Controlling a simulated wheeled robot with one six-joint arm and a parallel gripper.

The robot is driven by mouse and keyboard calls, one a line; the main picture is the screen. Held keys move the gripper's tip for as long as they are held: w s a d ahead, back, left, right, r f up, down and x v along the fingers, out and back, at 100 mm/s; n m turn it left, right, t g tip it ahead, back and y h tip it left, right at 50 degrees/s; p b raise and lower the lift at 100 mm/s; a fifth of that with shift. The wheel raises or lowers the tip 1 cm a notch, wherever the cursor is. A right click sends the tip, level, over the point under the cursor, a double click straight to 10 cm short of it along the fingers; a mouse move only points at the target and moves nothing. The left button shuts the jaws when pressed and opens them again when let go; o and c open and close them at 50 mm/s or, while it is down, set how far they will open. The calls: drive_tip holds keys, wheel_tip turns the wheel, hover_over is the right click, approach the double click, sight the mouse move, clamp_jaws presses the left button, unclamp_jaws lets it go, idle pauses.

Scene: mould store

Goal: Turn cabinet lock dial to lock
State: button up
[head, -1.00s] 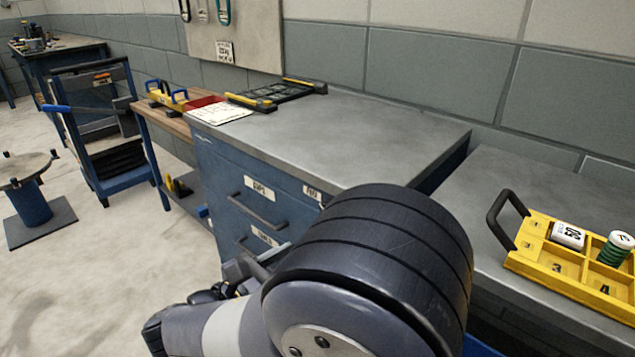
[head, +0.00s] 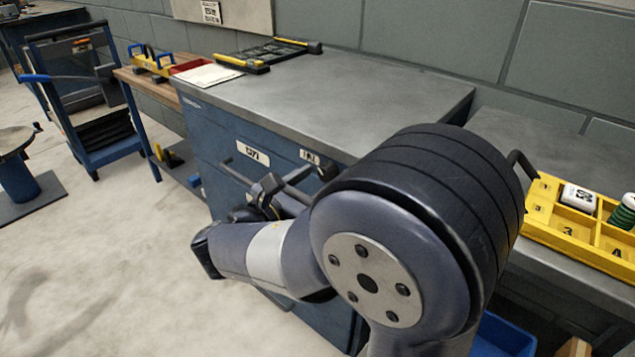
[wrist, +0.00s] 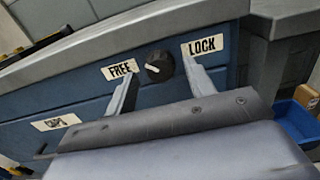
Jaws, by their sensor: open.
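The lock dial (wrist: 158,65) is a small black round knob on the blue cabinet's front, near its top right corner. A small white mark shows on its left part, seemingly toward the FREE label (wrist: 120,69). The LOCK label (wrist: 203,45) is to its right. My gripper (wrist: 158,68) is open, one finger on each side of the dial in the wrist view; I cannot tell whether either touches it. In the head view the cabinet (head: 215,135) is partly hidden by my arm, and the dial (head: 327,172) shows just above my wrist.
The cabinet's grey top (head: 330,95) carries a black and yellow frame (head: 270,52) and a white sheet (head: 208,75). A yellow tray (head: 570,235) stands on the right bench. A blue bin (head: 503,335) is below. Open floor lies left.

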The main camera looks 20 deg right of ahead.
drive_tip(key=shift+w+d, duration=0.2)
drive_tip(key=shift+d, duration=0.1)
drive_tip(key=c, duration=1)
